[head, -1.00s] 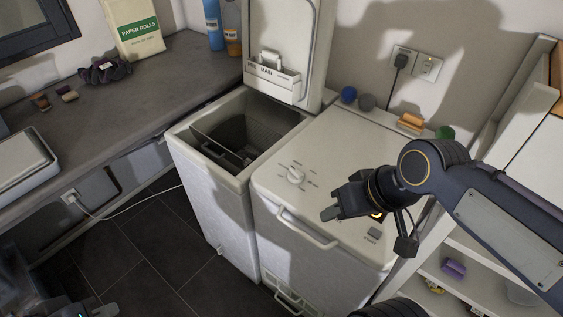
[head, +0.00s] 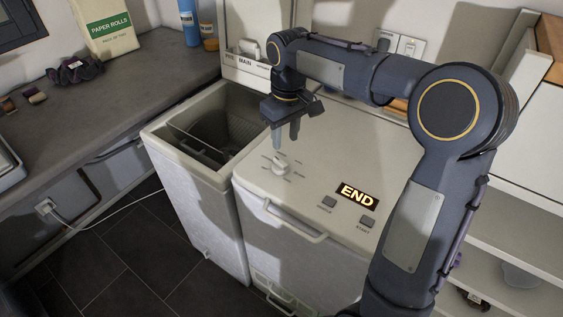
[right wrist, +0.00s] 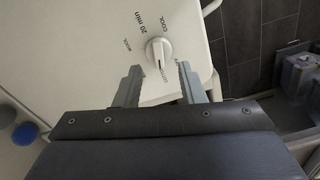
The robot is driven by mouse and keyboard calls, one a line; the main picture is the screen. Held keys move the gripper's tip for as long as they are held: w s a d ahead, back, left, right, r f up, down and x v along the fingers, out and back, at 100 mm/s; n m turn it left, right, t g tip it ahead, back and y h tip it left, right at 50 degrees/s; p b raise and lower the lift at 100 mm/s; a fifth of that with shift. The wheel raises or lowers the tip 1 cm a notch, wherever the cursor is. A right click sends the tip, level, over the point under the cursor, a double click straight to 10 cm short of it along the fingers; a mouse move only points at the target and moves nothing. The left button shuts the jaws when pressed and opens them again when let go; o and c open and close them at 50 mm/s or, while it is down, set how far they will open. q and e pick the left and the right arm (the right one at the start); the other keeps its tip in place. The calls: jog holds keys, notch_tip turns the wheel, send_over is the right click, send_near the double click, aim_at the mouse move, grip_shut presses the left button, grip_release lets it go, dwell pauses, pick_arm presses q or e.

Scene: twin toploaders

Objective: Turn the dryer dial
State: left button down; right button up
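The dryer (head: 330,170) is the white toploader on the right, with its lid shut. Its white dial (head: 281,166) sits on the top near the left edge, ringed by small printed labels. In the right wrist view the dial (right wrist: 158,50) shows near "20 min", "COOL" and "WOOL". My right gripper (head: 285,140) points down just above and behind the dial. In the wrist view the right gripper (right wrist: 159,84) is open, with one finger to each side of the dial's line and nothing between them. I cannot tell whether it touches. My left gripper is out of view.
A lit display (head: 357,196) reads "END", with two grey buttons beside it. The open washer (head: 200,180) stands left of the dryer, its lid raised. A dark counter (head: 110,110) runs along the left and shelves (head: 500,255) stand at right.

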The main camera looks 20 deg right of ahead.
aim_at(282, 162)
jog(key=shift+w+a+f, duration=0.1)
jog(key=shift+w+f, duration=0.6)
jog(key=shift+w, duration=0.1)
notch_tip(282, 162, down, 8)
jog(key=shift+r+b, duration=0.2)
jog(key=shift+b, duration=0.1)
jog(key=shift+c, duration=0.2)
grip_shut()
